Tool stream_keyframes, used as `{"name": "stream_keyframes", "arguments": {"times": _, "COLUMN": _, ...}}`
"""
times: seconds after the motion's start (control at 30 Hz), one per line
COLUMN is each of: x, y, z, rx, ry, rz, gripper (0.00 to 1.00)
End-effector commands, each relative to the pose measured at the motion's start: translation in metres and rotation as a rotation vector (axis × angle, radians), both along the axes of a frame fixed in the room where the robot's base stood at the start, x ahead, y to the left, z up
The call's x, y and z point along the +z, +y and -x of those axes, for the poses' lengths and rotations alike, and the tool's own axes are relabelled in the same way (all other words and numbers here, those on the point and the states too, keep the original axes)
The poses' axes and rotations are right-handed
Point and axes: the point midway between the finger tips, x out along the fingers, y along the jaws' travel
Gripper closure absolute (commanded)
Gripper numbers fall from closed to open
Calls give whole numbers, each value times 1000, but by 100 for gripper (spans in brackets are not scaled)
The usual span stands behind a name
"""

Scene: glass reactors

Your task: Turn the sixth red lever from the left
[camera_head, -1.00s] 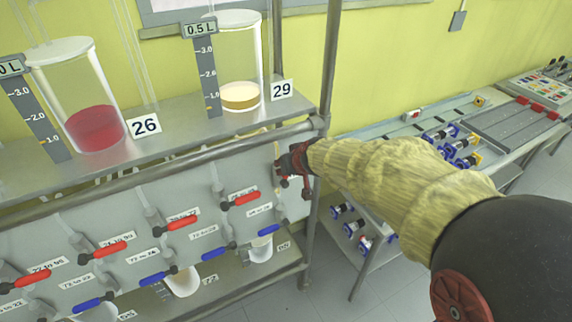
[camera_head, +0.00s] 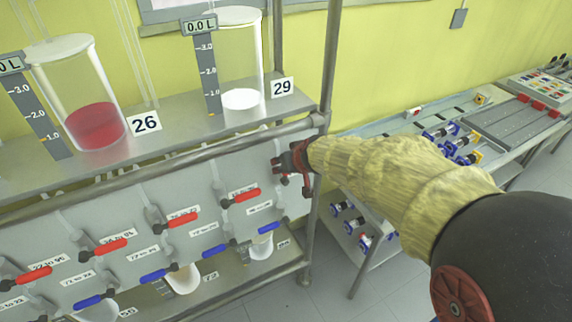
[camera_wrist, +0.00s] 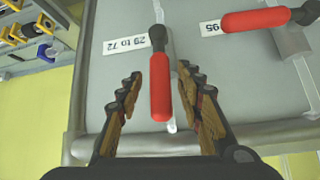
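A red lever (camera_wrist: 160,88) labelled "29 to 72" lies between the fingers of my gripper (camera_wrist: 162,100) in the wrist view. Its handle runs from the dark pivot towards my palm. The open fingers stand on both sides with gaps to it. In the head view my gripper (camera_head: 288,161) is at the panel's right end and mostly hides this lever. Another red lever (camera_head: 241,198) sits just left of it, its handle sideways; it also shows in the wrist view (camera_wrist: 255,20). More red levers (camera_head: 183,220) continue to the left; the row's left end is out of view.
Cylinder 29 (camera_head: 240,60) reads 0.0 L, with a white bottom; cylinder 26 (camera_head: 97,125) holds red liquid. Blue levers (camera_head: 215,251) sit lower on the panel. A metal pipe (camera_head: 160,166) runs above the levers, and a post (camera_head: 328,70) stands right of my gripper.

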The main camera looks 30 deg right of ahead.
Motion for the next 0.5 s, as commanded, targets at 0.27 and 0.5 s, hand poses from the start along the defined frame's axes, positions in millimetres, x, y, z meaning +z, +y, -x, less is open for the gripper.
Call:
{"name": "stream_keyframes", "arguments": {"times": 0.27, "x": 23, "y": 1, "z": 20, "rx": 0, "ry": -5, "rz": 2, "gripper": 63}}
{"name": "stream_keyframes", "arguments": {"times": 0.5, "x": 58, "y": 4, "z": 55, "rx": 0, "ry": -5, "rz": 2, "gripper": 63}}
